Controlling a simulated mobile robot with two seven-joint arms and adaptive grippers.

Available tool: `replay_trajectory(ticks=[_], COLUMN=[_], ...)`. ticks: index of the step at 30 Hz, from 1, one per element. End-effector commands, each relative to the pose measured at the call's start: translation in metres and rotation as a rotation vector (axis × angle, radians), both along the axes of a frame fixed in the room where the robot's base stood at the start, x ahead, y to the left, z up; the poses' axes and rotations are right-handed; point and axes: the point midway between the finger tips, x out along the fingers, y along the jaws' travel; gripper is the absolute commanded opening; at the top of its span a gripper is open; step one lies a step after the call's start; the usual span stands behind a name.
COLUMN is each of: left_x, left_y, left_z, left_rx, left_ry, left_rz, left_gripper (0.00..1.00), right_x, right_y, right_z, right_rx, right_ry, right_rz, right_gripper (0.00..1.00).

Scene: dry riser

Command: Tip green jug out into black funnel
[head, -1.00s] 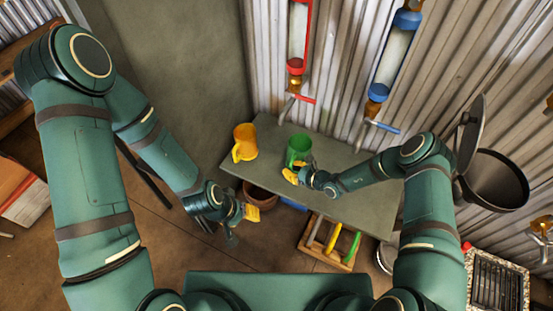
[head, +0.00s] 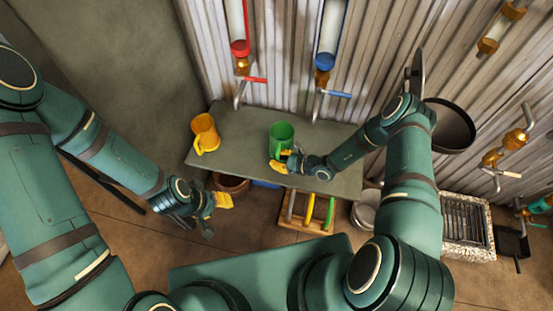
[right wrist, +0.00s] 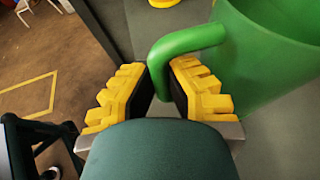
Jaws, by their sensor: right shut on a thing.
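The green jug (head: 281,137) is upright, over the grey table. I cannot tell whether its base touches the top. My right gripper (head: 282,162) is shut on its handle from the front. In the right wrist view the green handle (right wrist: 185,45) passes between the yellow finger pads (right wrist: 160,88), beside the jug's wall (right wrist: 255,65). My left gripper (head: 213,212) is open and empty, in front of the table's left end. I cannot surely make out a black funnel. A dark, round, open vessel (head: 450,125) with a raised lid is at the right.
An orange jug (head: 205,133) stands on the table (head: 235,122), left of the green one. Red (head: 256,79) and blue (head: 337,94) tap levers hang over the back edge. A wooden rack (head: 300,222) and a grill (head: 467,222) are lower down. The table's right part lies under my right arm.

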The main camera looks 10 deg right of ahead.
Motion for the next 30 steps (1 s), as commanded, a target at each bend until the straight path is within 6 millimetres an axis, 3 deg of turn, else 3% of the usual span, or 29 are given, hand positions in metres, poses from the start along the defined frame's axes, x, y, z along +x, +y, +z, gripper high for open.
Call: replay_trajectory(ticks=[30], left_x=[0.01], left_y=[0.002], left_z=[0.032], left_rx=[0.005], left_ry=[-0.021], left_rz=[0.017], left_gripper=[0.47], right_x=[-0.043], right_y=[0.021], right_z=[0.002], right_rx=[0.001], right_ry=[0.0], right_rz=[0.0], right_gripper=[0.0])
